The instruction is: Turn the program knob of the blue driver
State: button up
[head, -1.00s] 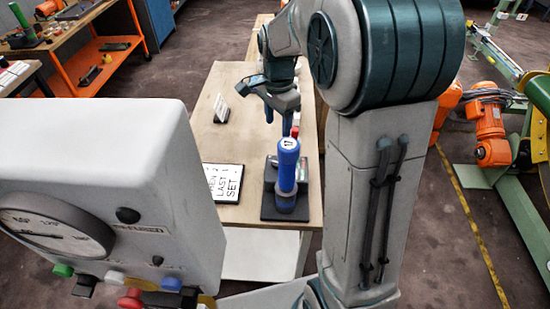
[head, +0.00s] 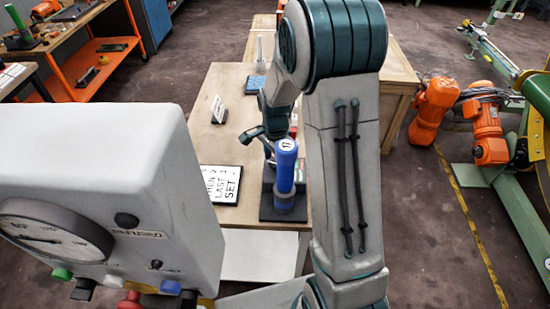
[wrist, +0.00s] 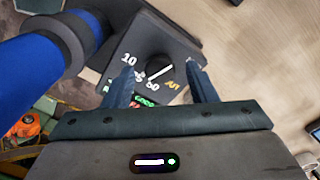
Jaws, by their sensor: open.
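The blue driver (head: 286,165) stands upright in its dark stand near the front of the wooden bench. Its blue body also crosses the left of the wrist view (wrist: 28,75). Beside it, the wrist view shows a dark panel with white numbers, a green display (wrist: 145,100) and a round black program knob (wrist: 154,67) with a white pointer line. My gripper (wrist: 162,86) is open, its two fingers spread on either side of the knob and display area. Whether the fingers touch the knob cannot be told. In the head view my gripper is mostly hidden behind the driver and my arm.
A card with printed words (head: 220,184) lies left of the driver, and a small standing sign (head: 219,110) is farther back. A large grey gauge box (head: 95,190) fills the left foreground.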

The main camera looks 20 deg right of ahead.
jog(key=shift+f, duration=0.15)
jog(key=c, duration=1)
jog(key=shift+o, duration=0.2)
jog(key=n+b, duration=0.1)
jog(key=n, duration=0.2)
jog(key=shift+n+b, duration=0.35)
jog(key=shift+n, duration=0.05)
jog(key=shift+n+b, duration=0.55)
jog(key=shift+n, duration=1.45)
